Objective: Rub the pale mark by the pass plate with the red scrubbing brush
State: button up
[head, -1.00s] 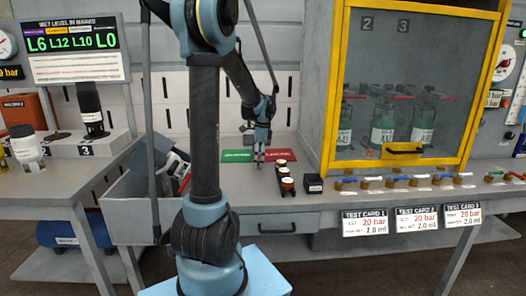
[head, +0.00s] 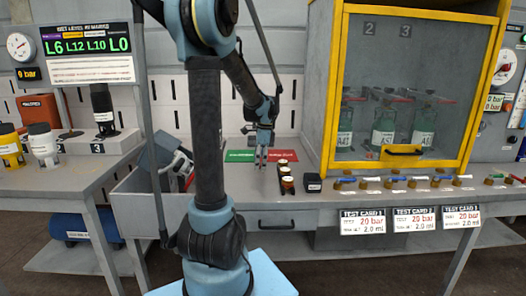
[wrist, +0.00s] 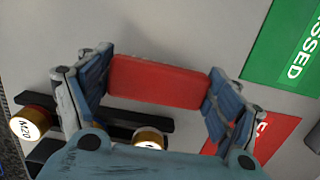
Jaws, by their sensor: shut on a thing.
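The red scrubbing brush (wrist: 155,82) shows as a red block between the fingers of my gripper (wrist: 152,95) in the wrist view. My gripper is shut on it, low over the bench. The green pass plate (wrist: 285,45) lies to the right of the brush in the wrist view, and part of its lettering shows. In the head view my gripper (head: 262,163) is at the near side of the green plate (head: 240,155) and the red plate (head: 283,154). I cannot make out the pale mark. Whether the brush touches the bench is unclear.
Small dark holders with pale-topped cylinders (head: 286,178) stand just right of my gripper. A small black block (head: 314,183) is further right, beside the yellow-framed cabinet (head: 328,100). A grey bin (head: 135,205) with items is on the left.

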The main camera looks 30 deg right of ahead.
jog(key=shift+s+r, duration=0.15)
jog(key=shift+r, duration=0.35)
jog(key=shift+d+r, duration=0.1)
jog(key=shift+r, duration=2.45)
jog(key=shift+s, duration=0.15)
